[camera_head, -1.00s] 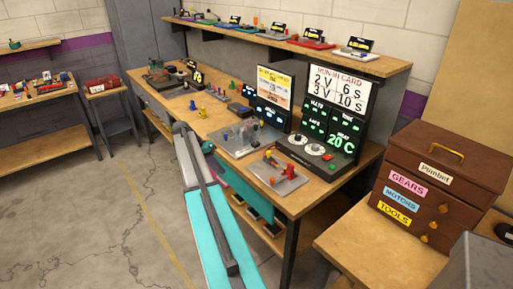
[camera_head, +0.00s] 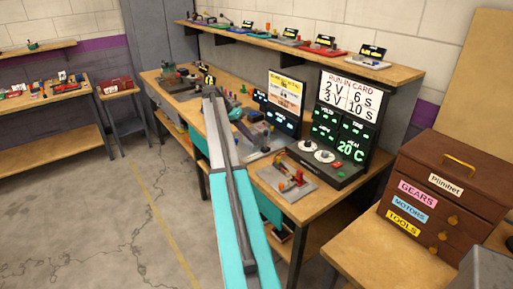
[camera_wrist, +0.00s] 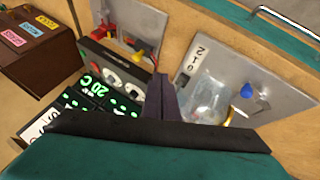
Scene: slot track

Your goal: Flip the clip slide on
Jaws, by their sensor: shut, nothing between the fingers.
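I cannot tell for sure which part is the clip slide. A small grey plate with red and yellow clip-like parts (camera_head: 287,182) lies at the bench's front edge; it shows at the top of the wrist view (camera_wrist: 148,18). A larger grey plate (camera_wrist: 273,104) carries a clear domed part (camera_wrist: 205,98), a blue knob (camera_wrist: 254,91) and a yellow curved piece. My gripper (camera_wrist: 161,82) is shut and empty, its fingers pointing between the black panel and the larger plate. In the head view the arm partly hides that plate.
The black run-in panel (camera_head: 321,173) with round dials and a lit 20 C display stands right of my arm. A brown drawer chest (camera_head: 440,190) is at right. A shelf (camera_head: 300,46) runs above the bench. Open floor lies at left.

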